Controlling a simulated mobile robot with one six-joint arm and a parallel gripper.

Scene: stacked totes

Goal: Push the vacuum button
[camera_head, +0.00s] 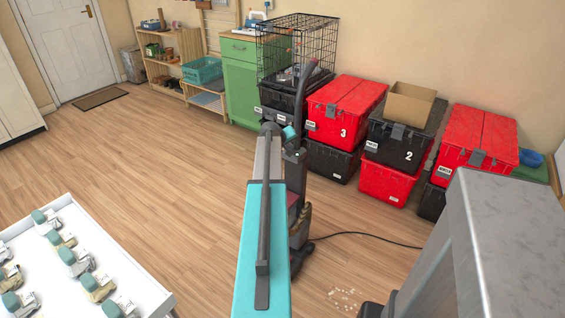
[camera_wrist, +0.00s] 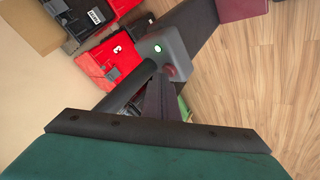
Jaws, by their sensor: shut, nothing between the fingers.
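The upright vacuum (camera_head: 301,205) stands on the floor just beyond my arm, its dark handle rising in front of the wire cage. In the wrist view its grey control housing (camera_wrist: 178,42) fills the upper middle, with a small lit white-green spot (camera_wrist: 157,48) and a dark red round button (camera_wrist: 171,70) on it. My gripper (camera_wrist: 159,79) is shut and empty, its dark fingers pointing at the housing, with the tips close beside the red button. I cannot tell whether they touch it. In the head view my gripper (camera_head: 289,132) is beside the vacuum's upper part, its fingertips hidden.
Red and black stacked totes (camera_head: 340,105) stand behind the vacuum, with an open cardboard box (camera_head: 410,104) on top. A black cord (camera_head: 365,236) and pale crumbs (camera_head: 345,299) lie on the floor. The left floor is clear.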

